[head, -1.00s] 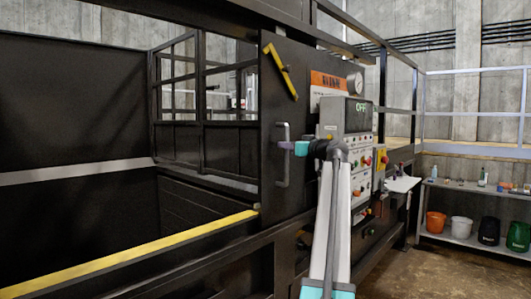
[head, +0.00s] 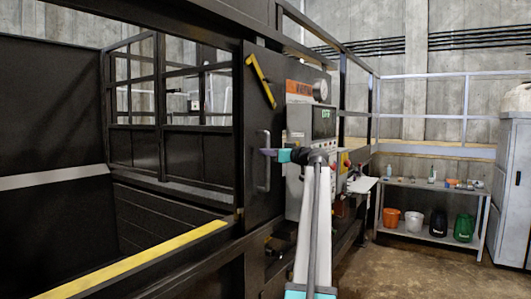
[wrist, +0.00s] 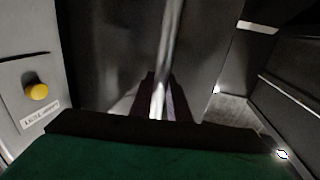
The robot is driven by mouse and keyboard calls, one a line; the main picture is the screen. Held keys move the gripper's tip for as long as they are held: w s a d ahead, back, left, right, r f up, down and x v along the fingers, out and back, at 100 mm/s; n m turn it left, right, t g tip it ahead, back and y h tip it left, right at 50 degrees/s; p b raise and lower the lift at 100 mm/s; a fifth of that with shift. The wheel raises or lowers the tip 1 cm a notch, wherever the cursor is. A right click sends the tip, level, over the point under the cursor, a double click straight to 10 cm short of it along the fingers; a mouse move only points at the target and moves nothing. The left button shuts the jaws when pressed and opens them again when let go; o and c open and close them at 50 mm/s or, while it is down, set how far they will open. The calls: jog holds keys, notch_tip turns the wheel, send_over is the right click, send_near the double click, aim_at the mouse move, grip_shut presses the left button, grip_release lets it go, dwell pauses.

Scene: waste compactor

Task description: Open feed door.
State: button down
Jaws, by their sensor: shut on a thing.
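The feed door (head: 254,120) appears to be the dark upright panel at the middle of the head view. It has a vertical bar handle (head: 265,178) and a slanted yellow bar (head: 261,82) above it. My gripper (head: 268,154) is shut on the handle at about its mid-height. The wrist view shows the shiny handle bar (wrist: 173,45) running down between my gripper's dark purple fingers (wrist: 163,95). The fingertips are partly hidden by the handle and the dark gripper body. I cannot tell whether the door is ajar.
A control panel (head: 323,123) reading OFF stands just right of the door. A yellow-topped edge (head: 140,260) borders the dark hopper at left. A shelf (head: 425,236) with several buckets and a grey cabinet (head: 511,190) stand at right. Floor (head: 400,270) is clear in front.

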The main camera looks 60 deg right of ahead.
jog(key=shift+s+d, duration=0.1)
jog(key=shift+s, duration=0.05)
jog(key=c, duration=2)
grip_release()
jog(key=shift+f, duration=0.1)
jog(key=shift+c, duration=0.2)
jog(key=o, duration=0.4)
jog(key=shift+s, duration=0.2)
jog(key=shift+c, duration=0.2)
jog(key=b+v, duration=0.3)
jog(key=v, duration=1)
jog(key=shift+a+b, duration=0.25)
jog(key=shift+b, duration=0.05)
jog(key=shift+s, duration=0.15)
